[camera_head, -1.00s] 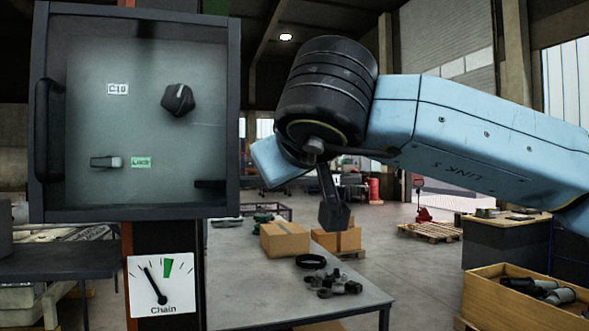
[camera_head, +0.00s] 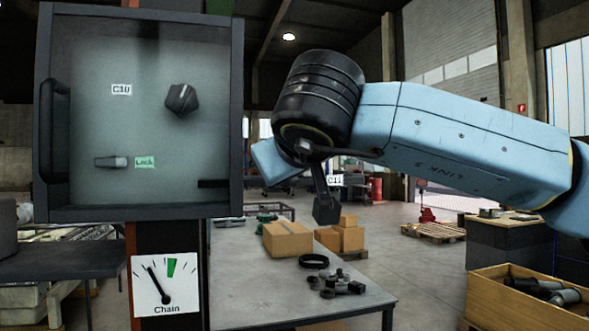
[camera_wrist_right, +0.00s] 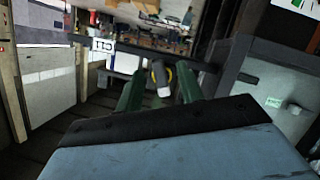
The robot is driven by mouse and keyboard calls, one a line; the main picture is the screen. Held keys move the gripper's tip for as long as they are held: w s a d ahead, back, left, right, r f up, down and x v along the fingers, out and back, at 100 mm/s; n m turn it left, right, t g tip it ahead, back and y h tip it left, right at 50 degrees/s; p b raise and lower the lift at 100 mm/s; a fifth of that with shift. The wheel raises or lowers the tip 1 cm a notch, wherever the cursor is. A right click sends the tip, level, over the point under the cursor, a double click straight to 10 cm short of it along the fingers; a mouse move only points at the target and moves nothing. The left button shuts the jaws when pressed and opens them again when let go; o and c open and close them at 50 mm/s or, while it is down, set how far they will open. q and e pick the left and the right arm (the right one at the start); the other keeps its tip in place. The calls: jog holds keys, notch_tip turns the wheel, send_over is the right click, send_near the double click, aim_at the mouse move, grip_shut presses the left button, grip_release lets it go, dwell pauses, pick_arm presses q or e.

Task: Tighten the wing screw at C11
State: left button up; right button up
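The label C11 (camera_head: 335,180) shows just behind my right gripper (camera_head: 324,207) in the head view, and also at the left in the right wrist view (camera_wrist_right: 103,46). In the wrist view a small part with a yellow-and-black ring and a pale end (camera_wrist_right: 161,79), possibly the wing screw, appears between the two green fingers of my right gripper (camera_wrist_right: 159,92). The fingers are apart, and I see no contact with it. In the head view the screw cannot be made out. My left gripper is not in view.
A dark-framed panel box (camera_head: 240,120) with a C10 label, a black knob (camera_head: 181,99) and a Lock lever (camera_head: 112,162) stands left of my right arm. A Chain gauge (camera_head: 165,286) hangs below.

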jog(key=shift+w+a, duration=0.15)
jog(key=shift+w, duration=0.45)
grip_shut()
jog(key=m+y+b, duration=0.2)
jog(key=m, duration=0.1)
jog(key=shift+m+g, duration=0.3)
jog(key=shift+g, duration=0.1)
